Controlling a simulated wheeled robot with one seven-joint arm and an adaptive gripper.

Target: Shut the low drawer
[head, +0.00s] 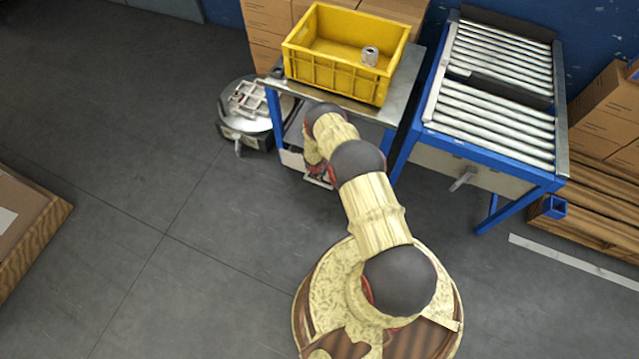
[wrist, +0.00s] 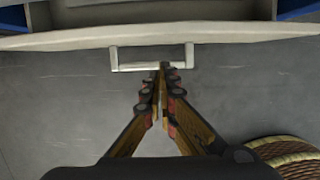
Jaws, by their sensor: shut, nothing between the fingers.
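The low drawer is the pale one under the steel-topped table with blue legs. Its front (head: 291,158) shows to the left of my arm in the head view, and the rest is partly hidden by the arm. In the wrist view the drawer front (wrist: 70,39) crosses the top, with part of its grey inside visible behind it, so it stands open. Its pale bar handle (wrist: 130,68) juts out toward me. My gripper (wrist: 163,72) is shut and empty, its fingertips at the handle bar. I cannot tell whether they touch it.
A yellow crate (head: 335,75) holding a metal can (head: 370,56) stands on the table (head: 403,80). A roller conveyor (head: 490,130) with its own handle (head: 463,180) is to the right. A round machine (head: 245,120) stands left. The floor (head: 130,180) at left is open.

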